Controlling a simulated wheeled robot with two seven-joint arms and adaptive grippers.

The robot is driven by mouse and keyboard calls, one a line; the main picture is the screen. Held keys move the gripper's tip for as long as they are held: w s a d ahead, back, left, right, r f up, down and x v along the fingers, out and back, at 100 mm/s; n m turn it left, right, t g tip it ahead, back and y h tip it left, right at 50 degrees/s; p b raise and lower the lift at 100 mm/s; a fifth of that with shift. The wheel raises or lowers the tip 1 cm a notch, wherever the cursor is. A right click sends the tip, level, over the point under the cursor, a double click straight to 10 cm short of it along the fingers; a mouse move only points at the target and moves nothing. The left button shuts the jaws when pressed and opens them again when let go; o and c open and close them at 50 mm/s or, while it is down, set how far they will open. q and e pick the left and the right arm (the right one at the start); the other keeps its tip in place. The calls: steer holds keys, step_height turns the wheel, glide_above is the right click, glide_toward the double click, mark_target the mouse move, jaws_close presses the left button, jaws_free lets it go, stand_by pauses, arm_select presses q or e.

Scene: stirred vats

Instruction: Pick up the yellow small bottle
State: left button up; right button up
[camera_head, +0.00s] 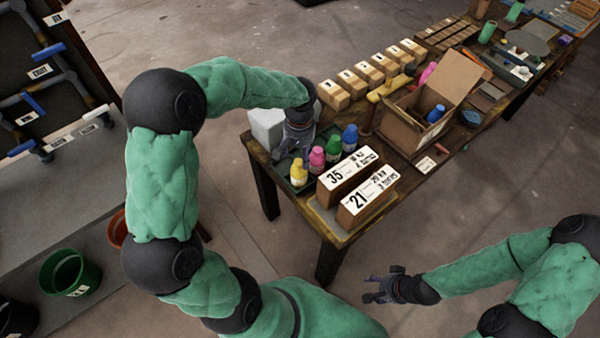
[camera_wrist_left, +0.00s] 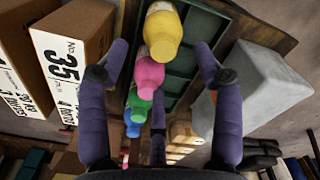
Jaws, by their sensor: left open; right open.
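The yellow small bottle (camera_head: 298,173) stands at the near end of a row of bottles in a dark green tray (camera_head: 284,184) on the wooden table. My left gripper (camera_head: 293,152) is open above the tray, just behind the yellow bottle. In the left wrist view the yellow bottle (camera_wrist_left: 162,30) shows at the top, beyond and between the spread fingers of my left gripper (camera_wrist_left: 160,58); I cannot tell whether they touch it. My right gripper (camera_head: 376,289) is open and empty over the floor, away from the table.
Pink (camera_head: 317,158), green (camera_head: 333,148) and blue (camera_head: 350,137) bottles continue the row. Boxes marked 35 (camera_head: 348,168) and 21 (camera_head: 368,195) stand to the right. A pale grey block (camera_head: 265,128) is left of my gripper. An open cardboard box (camera_head: 428,105) stands farther along.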

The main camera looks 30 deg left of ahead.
mark_target(299, 161)
arm_select(q)
step_height(299, 161, down, 3)
steer(key=shift+w+f+b, duration=0.1)
steer(key=shift+w+b, duration=0.05)
steer(key=shift+b, duration=0.2)
steer(key=f+b, duration=0.1)
steer(key=f, duration=0.1)
steer(key=f+b, duration=0.1)
steer(key=f, duration=0.2)
steer(key=shift+a, duration=0.2)
steer(key=shift+r, duration=0.15)
steer(key=c, duration=1.1)
